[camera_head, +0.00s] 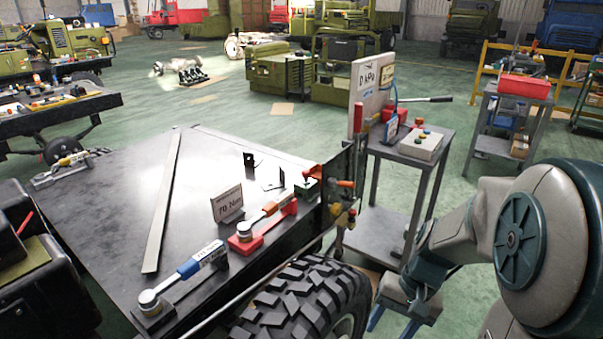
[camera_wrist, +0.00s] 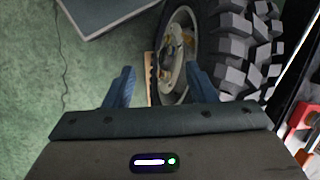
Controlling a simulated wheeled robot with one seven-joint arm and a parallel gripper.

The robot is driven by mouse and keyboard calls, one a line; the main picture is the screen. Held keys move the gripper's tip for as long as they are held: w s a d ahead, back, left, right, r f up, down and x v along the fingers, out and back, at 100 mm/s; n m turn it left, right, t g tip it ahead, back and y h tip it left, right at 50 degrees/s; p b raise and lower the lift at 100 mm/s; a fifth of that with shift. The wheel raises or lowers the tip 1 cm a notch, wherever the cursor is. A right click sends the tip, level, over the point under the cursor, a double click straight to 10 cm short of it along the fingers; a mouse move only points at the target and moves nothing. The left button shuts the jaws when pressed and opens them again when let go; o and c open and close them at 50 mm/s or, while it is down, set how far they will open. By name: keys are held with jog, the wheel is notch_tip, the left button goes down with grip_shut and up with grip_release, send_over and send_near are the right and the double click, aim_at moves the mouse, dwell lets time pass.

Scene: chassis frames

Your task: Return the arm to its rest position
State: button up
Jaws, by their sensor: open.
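My arm (camera_head: 450,232) comes in from the right of the head view and bends down beside the table. My gripper (camera_head: 392,322) hangs low to the right of the big tyre, its blue fingers pointing down. In the wrist view my gripper (camera_wrist: 160,86) shows two blue fingers spread apart with nothing held between them. Beyond them are the wheel hub and the green floor.
The black tyre (camera_head: 305,304) stands left of my gripper. The dark table (camera_head: 115,207) holds torque wrenches and a "78 Nm" sign (camera_head: 228,205). A grey cart (camera_head: 410,150) stands close behind my arm. Green floor (camera_head: 465,130) is open beyond the cart.

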jog(key=s+a+r+n+t+h+p, duration=0.1)
jog(key=r+p, duration=0.3)
jog(key=r, duration=0.5)
jog(key=s+a+r+n+t+h+p, duration=0.1)
jog(key=s+r+n+t+h+p, duration=0.1)
jog(key=r, duration=0.7)
jog(key=shift+s+a+r+n+t+p, duration=0.15)
jog(key=shift+s+a+n+t+p, duration=0.15)
jog(key=shift+s+t+p, duration=0.65)
